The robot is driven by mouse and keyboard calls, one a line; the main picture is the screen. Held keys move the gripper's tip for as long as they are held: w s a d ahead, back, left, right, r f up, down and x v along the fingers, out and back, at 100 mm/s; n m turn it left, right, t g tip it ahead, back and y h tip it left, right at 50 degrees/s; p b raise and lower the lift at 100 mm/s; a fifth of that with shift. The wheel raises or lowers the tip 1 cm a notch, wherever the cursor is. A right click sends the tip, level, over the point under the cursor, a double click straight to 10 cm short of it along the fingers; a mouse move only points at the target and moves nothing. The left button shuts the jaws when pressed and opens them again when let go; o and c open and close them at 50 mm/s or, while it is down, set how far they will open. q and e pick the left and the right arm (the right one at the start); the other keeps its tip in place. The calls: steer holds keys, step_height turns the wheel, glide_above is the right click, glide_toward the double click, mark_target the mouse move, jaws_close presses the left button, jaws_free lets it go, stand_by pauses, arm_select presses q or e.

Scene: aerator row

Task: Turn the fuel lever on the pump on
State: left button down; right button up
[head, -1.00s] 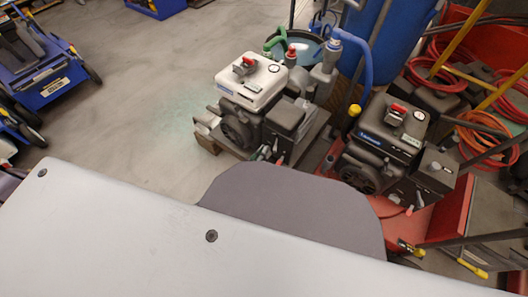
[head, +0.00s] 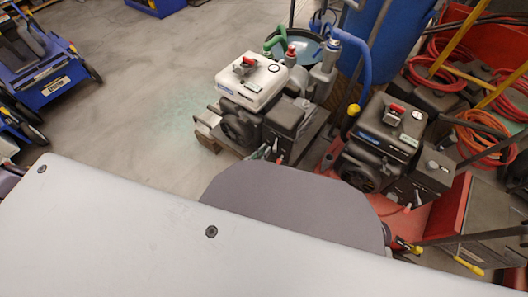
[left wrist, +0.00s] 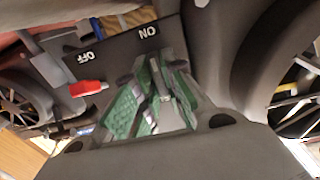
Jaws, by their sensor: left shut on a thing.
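The pump (head: 250,80) with a white top stands in the middle of the head view. Its dark control plate (left wrist: 115,48), marked OFF and ON, shows in the left wrist view. A red-tipped lever (left wrist: 88,88) lies just beside the OFF mark. My left gripper (left wrist: 158,90) has green pads below the ON mark, to the right of the red tip. The pads are closed around a thin grey piece (left wrist: 157,70); I cannot tell whether it belongs to the lever. In the head view my left gripper (head: 262,153) shows small at the pump's front side, largely hidden by my own arm.
A second, dark-topped engine (head: 390,125) stands on a red frame to the right. A blue barrel (head: 385,35) and coiled orange hoses (head: 482,138) are behind it. Blue machines (head: 45,75) stand at the far left. The floor (head: 150,90) between is clear.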

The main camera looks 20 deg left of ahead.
arm_select(q)
steer(key=shift+w+d+r, duration=0.1)
steer(key=shift+w+r, duration=0.1)
steer(key=c, duration=1.5)
jaws_free()
steer(key=shift+f, duration=0.1)
steer(key=shift+s, duration=0.15)
steer(key=shift+v, duration=1.05)
steer(key=v, duration=0.9)
steer(key=shift+s, duration=0.3)
steer(key=shift+w, duration=0.1)
